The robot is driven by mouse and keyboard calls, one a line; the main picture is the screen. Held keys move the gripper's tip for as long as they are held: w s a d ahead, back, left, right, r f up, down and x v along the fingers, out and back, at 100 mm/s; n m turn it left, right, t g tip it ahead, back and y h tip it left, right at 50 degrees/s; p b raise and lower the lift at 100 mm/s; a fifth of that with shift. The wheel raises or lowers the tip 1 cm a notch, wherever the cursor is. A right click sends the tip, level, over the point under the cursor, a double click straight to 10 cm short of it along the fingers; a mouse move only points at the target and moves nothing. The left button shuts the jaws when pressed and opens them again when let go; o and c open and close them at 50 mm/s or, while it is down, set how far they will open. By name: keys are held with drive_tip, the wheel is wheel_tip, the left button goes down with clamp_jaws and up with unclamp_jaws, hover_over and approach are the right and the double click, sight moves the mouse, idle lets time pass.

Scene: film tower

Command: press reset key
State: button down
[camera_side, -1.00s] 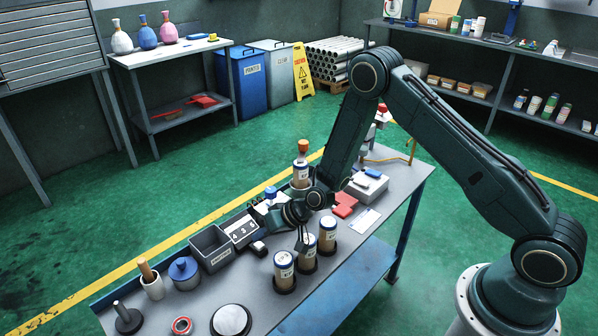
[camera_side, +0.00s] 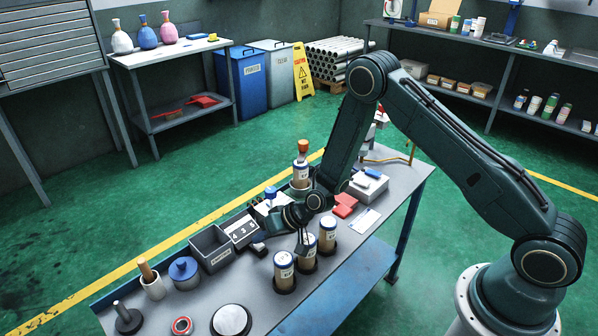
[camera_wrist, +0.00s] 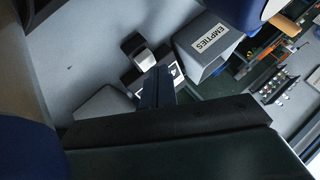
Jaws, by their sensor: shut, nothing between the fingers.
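A number counter (camera_side: 240,229) with dark digit tiles stands on the bench beside the grey bin. A small dark block with a pale top (camera_side: 258,249) sits just in front of it; it also shows in the wrist view (camera_wrist: 141,52). I cannot read a reset label on it. My gripper (camera_side: 260,216) is shut and empty, low over the bench at the counter's right end. In the wrist view my dark fingers (camera_wrist: 157,87) overlap the counter (camera_wrist: 175,72) and hide part of it. I cannot tell whether the fingertips touch it.
The grey bin (camera_side: 211,248) is labelled EMPTIES in the wrist view (camera_wrist: 211,38). Several labelled canisters (camera_side: 285,269) stand in front of my wrist. A canister with an orange top (camera_side: 301,172) stands behind it. A blue-lidded jar (camera_side: 184,273) and a round white pad (camera_side: 231,320) are at left.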

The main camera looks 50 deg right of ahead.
sight(263, 245)
drive_tip(key=shift+f, duration=0.45)
idle(1.0)
drive_tip(key=shift+r, duration=0.9)
drive_tip(key=shift+r, duration=2.5)
